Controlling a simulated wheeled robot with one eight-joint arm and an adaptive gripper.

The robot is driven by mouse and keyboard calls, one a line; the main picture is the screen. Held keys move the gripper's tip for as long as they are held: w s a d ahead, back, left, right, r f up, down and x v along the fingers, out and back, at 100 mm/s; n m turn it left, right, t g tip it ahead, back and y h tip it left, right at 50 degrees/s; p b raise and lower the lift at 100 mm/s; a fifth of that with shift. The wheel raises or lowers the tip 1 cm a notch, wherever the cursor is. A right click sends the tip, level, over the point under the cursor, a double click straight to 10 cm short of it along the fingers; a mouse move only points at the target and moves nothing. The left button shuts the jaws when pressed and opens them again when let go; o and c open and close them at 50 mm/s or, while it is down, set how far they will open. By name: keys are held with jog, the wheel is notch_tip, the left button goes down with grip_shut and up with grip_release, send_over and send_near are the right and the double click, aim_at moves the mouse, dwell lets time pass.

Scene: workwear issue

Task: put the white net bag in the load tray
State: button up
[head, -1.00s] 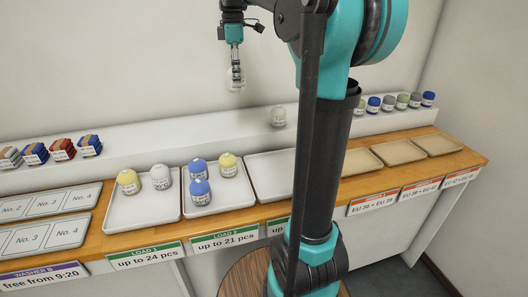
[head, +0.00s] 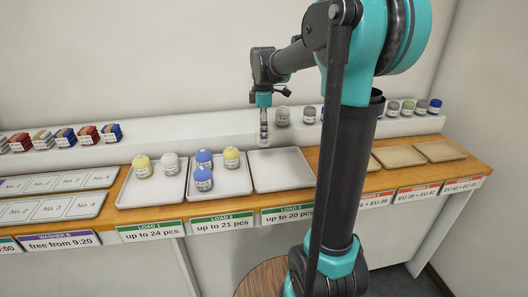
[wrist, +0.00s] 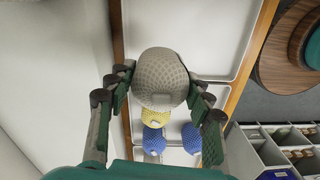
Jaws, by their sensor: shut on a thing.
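My gripper (head: 264,128) is shut on the white net bag (head: 264,140), held in the air by the back ledge, near the back left corner of the empty tray. In the wrist view the bag (wrist: 160,78) looks pale grey-white and sits between both fingers (wrist: 160,85). The load trays are white: the Load 1 tray (head: 150,195) has a yellow and a white bag, the Load 2 tray (head: 225,187) has a yellow and two blue bags, and the tray marked "up to 20 pcs" (head: 285,172) looks empty.
Grey bags (head: 283,116) stand on the white back ledge, with more coloured bags (head: 408,107) farther right. Folded bundles (head: 65,137) lie at the left above numbered panels (head: 55,208). Beige trays (head: 440,150) are at the right. My arm hides part of the counter.

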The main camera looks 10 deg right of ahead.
notch_tip(320, 180, down, 8)
jog(key=shift+f, duration=0.15)
dwell(0.3)
jog(key=o, duration=1.2)
jog(key=shift+f, duration=0.1)
jog(key=shift+c, duration=0.2)
notch_tip(320, 180, up, 12)
jog(key=shift+w+r, duration=0.15)
